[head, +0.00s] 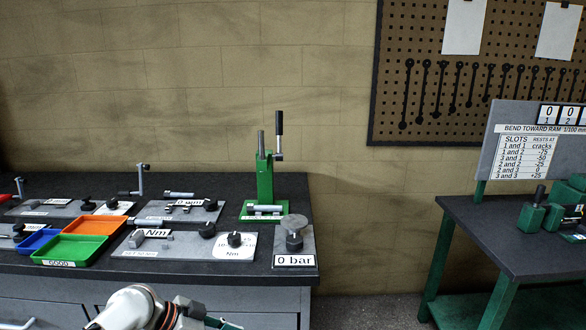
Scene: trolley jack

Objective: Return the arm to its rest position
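Part of one of my arms (135,306) shows at the bottom edge, left of the middle. It is a pale rounded link with dark and orange parts, low in front of the dark workbench (262,205). I cannot tell from this which of my arms it is. No gripper fingertips show in the head view, so neither gripper can be seen open or shut. A green press (265,180) with an upright black-handled lever (279,130) stands at the bench's back right.
The bench carries an orange tray (95,226), a blue tray (38,240), a green tray (70,250) and several gauge plates. A 0 bar unit (294,240) stands at its right front corner. A green-legged table (510,240) stands right, beyond a floor gap. A pegboard (400,110) hangs behind.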

